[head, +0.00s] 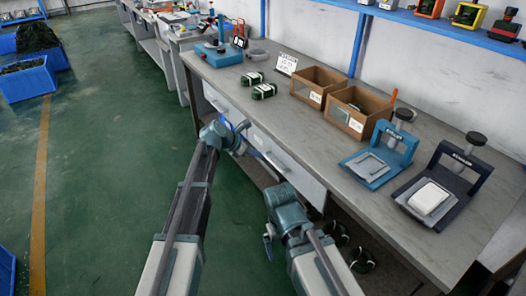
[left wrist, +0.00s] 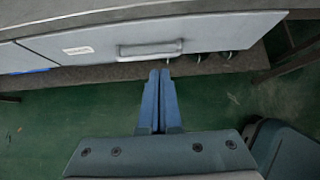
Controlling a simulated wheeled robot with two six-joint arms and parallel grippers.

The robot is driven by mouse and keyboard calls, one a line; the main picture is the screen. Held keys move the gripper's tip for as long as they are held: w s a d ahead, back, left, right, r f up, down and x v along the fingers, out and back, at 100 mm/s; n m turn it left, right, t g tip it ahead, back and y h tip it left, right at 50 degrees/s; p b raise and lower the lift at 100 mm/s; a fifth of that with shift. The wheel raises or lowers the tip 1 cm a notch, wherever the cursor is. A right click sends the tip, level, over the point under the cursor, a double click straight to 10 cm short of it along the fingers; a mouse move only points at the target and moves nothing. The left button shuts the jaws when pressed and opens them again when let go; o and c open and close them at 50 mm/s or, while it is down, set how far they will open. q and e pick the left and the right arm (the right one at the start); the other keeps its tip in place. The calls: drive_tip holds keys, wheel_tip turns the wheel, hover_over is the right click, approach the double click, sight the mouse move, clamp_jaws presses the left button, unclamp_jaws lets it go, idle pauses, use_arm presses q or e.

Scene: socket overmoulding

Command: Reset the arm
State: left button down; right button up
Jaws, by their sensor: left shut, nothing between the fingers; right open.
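My left gripper (head: 244,126) is shut and empty. It is in front of the workbench (head: 330,139), near the drawer fronts. In the left wrist view its two blue fingers (left wrist: 159,73) lie side by side, pointing at a grey drawer (left wrist: 213,37) with a bar handle (left wrist: 150,50). Contact with the drawer cannot be told. My right gripper (head: 268,246) is open and empty, lower in the head view, in front of the bench and pointing down. Neither gripper is over the bench top.
The bench holds a blue press (head: 378,160), a dark press (head: 440,190) with a white block, two brown bins (head: 357,112), dark green coils (head: 264,91) and a blue device (head: 220,54). Blue crates (head: 28,82) stand on the floor at left. Green floor between is clear.

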use_arm(q)
drive_tip(key=shift+s+a+r, duration=0.15)
drive_tip(key=shift+a+r, duration=0.05)
drive_tip(key=shift+a, duration=0.05)
drive_tip(key=s+a+f+m+g+y, duration=0.1)
drive_tip(key=s+f+m+g+y, duration=0.15)
drive_tip(key=s+m, duration=0.75)
drive_tip(key=s+f+m+g+y, duration=0.1)
drive_tip(key=s+f+m+y, duration=0.15)
drive_tip(key=s+m, duration=0.8)
drive_tip(key=s+a+f+m+g+y, duration=0.1)
drive_tip(key=s+m+g+y, duration=0.15)
drive_tip(key=s+m, duration=0.75)
drive_tip(key=s+r+n+y+p, duration=0.1)
drive_tip(key=s+r+p, duration=0.3)
drive_tip(key=r+p, duration=1.2)
drive_tip(key=shift+a+n+t, duration=0.2)
drive_tip(key=shift+n+t, duration=0.2)
drive_tip(key=shift+n, duration=0.05)
drive_tip(key=shift+f, duration=0.1)
